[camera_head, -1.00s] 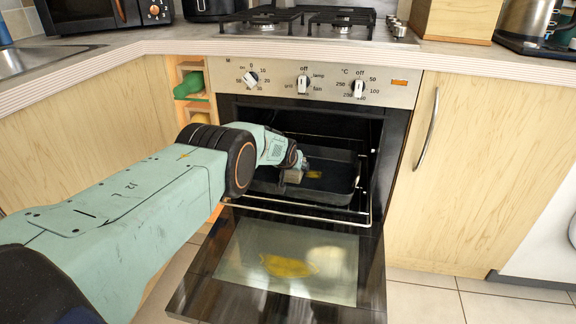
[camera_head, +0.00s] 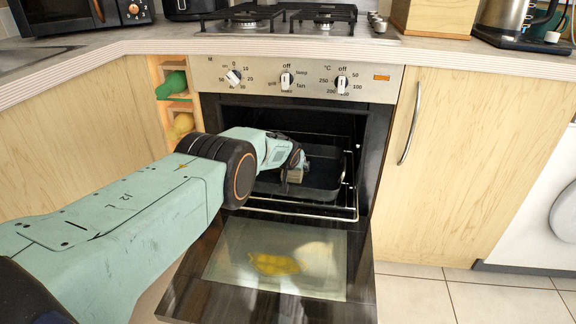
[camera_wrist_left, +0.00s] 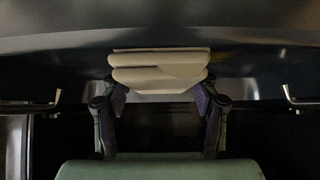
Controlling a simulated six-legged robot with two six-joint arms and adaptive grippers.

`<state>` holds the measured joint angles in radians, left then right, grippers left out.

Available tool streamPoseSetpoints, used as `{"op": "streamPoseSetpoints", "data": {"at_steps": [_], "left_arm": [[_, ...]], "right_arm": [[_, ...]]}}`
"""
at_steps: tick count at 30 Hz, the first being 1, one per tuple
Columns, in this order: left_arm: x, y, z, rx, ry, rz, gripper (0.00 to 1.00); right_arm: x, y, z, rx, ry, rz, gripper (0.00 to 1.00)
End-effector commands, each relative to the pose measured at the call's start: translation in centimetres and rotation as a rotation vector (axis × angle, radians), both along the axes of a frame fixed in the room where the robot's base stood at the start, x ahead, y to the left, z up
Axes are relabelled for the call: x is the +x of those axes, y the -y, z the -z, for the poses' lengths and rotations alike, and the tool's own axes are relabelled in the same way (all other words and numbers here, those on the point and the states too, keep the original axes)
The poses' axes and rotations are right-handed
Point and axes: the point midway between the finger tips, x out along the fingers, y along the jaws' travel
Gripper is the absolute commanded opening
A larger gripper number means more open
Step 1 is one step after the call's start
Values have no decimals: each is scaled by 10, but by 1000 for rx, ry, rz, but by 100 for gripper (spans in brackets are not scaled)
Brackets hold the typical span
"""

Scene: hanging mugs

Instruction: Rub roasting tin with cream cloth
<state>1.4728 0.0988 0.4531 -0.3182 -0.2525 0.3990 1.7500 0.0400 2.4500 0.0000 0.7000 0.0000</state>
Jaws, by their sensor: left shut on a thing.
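The dark roasting tin (camera_head: 325,178) sits on a rack inside the open oven. My left gripper (camera_head: 294,174) reaches into the oven and is over the left part of the tin. It is shut on the folded cream cloth (camera_wrist_left: 160,72), which sits between the two fingers in the left wrist view. The cloth is close to the tin's dark surface (camera_wrist_left: 160,25); I cannot tell for sure whether it touches. A faint yellowish patch (camera_wrist_left: 238,57) shows on the tin right of the cloth. My right gripper is not in view.
The oven door (camera_head: 275,262) hangs open below, with a yellow patch on its glass. The wire rack (camera_head: 310,215) runs in front of the tin. Oven walls stand close around my arm. The worktop with the hob (camera_head: 300,25) is above.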

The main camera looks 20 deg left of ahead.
Motion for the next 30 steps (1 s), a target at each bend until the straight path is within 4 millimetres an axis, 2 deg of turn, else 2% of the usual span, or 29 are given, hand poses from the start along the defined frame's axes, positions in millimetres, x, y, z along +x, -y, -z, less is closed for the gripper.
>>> {"op": "streamPoseSetpoints", "data": {"at_steps": [11,22,30], "left_arm": [[-1,5,3,-1,-6,1,33],[5,34,2,0,-5,2,33],[6,39,1,-1,-6,1,33]], "right_arm": [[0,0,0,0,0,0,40],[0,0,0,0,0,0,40],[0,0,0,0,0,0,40]]}}
